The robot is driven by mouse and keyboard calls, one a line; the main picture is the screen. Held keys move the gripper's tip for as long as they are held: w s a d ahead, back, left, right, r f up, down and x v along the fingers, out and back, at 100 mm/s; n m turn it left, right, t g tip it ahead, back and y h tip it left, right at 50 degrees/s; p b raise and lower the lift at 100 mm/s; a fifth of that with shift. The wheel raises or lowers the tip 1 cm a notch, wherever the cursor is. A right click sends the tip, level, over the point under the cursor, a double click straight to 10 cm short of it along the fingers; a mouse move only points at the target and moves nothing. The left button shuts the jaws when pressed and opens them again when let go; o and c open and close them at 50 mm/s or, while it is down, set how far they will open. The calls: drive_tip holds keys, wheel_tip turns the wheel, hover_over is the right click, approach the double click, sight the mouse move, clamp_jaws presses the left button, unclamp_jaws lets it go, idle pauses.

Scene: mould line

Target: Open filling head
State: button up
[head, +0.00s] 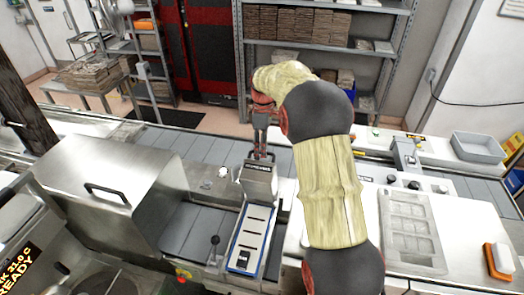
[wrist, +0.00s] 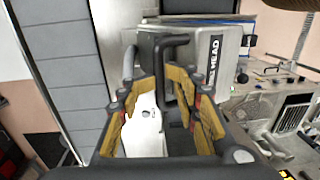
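The filling head (head: 258,180) is a grey metal box with a dark label, at the far end of a blue-edged panel in the head view. It also shows in the wrist view (wrist: 185,78), with "HEAD" readable on its label. A dark bent handle (wrist: 172,42) stands out from it. My gripper (head: 262,153) reaches down to the head from the far side. In the wrist view my gripper's (wrist: 160,75) yellow-padded fingertips close in on both sides of the handle bar, which runs between them. The exact contact is partly hidden by the fingers.
A large steel hood (head: 115,190) with a black handle stands left of the head. A black-knobbed lever (head: 215,240) is close by. On the right are a mould tray (head: 410,235), a grey bin (head: 478,147) and an orange-and-white block (head: 498,262).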

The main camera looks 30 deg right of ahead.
wheel_tip(320, 180, up, 12)
drive_tip(key=shift+w+d, duration=0.35)
drive_tip(key=shift+f, duration=0.1)
drive_tip(key=shift+c, duration=0.4)
